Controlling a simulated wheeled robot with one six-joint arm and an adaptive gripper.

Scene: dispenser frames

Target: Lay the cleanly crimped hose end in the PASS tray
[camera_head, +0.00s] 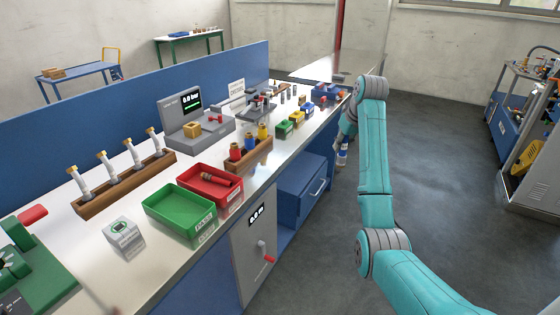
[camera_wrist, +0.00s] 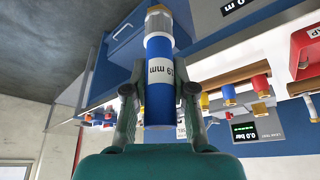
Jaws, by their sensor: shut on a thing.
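My gripper (camera_wrist: 155,105) is shut on a blue cylinder (camera_wrist: 158,60) with metal at its upper end and a white label that seems to read "19 mm". In the head view the blue cylinder (camera_head: 342,152) hangs under my wrist, beyond the bench's front edge. Several pale hose ends (camera_head: 107,166) stand in a wooden rack at the left; their crimps are too small to judge. A green tray (camera_head: 178,226) lies on the bench front; its label is unreadable. A red tray (camera_head: 222,199) beside it holds a brownish cylindrical piece (camera_head: 214,180); its label ends in "AP" in the wrist view (camera_wrist: 305,52).
A grey gauge (camera_head: 190,120) reads 0.0 bar. Small colored boxes (camera_head: 290,125) line the bench further back. A green press (camera_head: 30,265) stands front left.

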